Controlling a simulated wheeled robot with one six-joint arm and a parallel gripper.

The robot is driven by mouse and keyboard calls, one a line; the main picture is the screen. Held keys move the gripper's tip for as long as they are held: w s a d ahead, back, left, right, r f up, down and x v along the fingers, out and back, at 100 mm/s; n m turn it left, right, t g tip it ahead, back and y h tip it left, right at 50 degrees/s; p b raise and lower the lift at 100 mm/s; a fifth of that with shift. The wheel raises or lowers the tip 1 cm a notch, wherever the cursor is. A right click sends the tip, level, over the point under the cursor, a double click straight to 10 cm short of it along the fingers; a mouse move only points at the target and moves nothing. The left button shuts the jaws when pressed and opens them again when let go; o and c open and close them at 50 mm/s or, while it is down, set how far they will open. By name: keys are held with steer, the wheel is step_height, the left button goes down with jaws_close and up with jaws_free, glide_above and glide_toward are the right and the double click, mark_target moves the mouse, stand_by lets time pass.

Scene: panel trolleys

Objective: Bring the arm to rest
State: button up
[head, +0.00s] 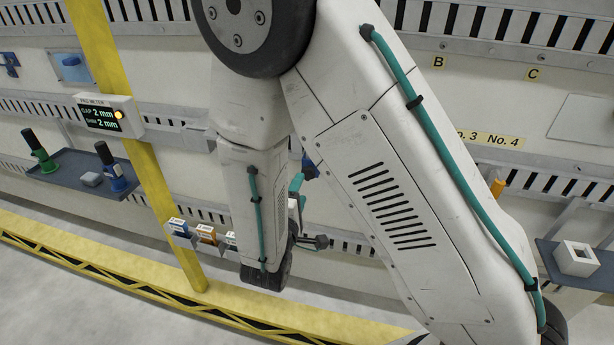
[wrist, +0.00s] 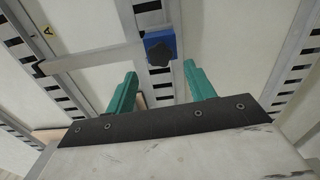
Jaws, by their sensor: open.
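My gripper (wrist: 160,92) shows in the wrist view with its two green fingers apart and nothing between them. Beyond the fingertips, a blue block with a dark star knob (wrist: 160,50) sits on a grey rail of the panel; I cannot tell how far off it is. In the head view my white arm is bent and raised across the middle of the picture. It hides much of the panel behind it, and the gripper end is mostly hidden behind the arm links, with a bit of green showing.
A dark shelf (head: 70,168) at left carries a green-based and a blue-based tool and a grey block. A meter box (head: 105,113) hangs by the yellow post (head: 150,170). Small labelled bins (head: 180,228) sit lower. At right, a shelf (head: 590,278) holds a white square block (head: 576,258).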

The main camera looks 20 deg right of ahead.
stand_by(0.3)
steer(key=s+d+r+m+g+h, duration=0.3)
steer(key=s+d+r+m+g, duration=0.15)
steer(key=s+d+g, duration=0.9)
steer(key=s+a+r+m+y, duration=0.3)
steer(key=s+r+m+y, duration=0.4)
steer(key=s+r+y, duration=0.6)
steer(key=shift+a+r, duration=0.2)
steer(key=shift+r, duration=0.25)
steer(key=shift+m, duration=0.25)
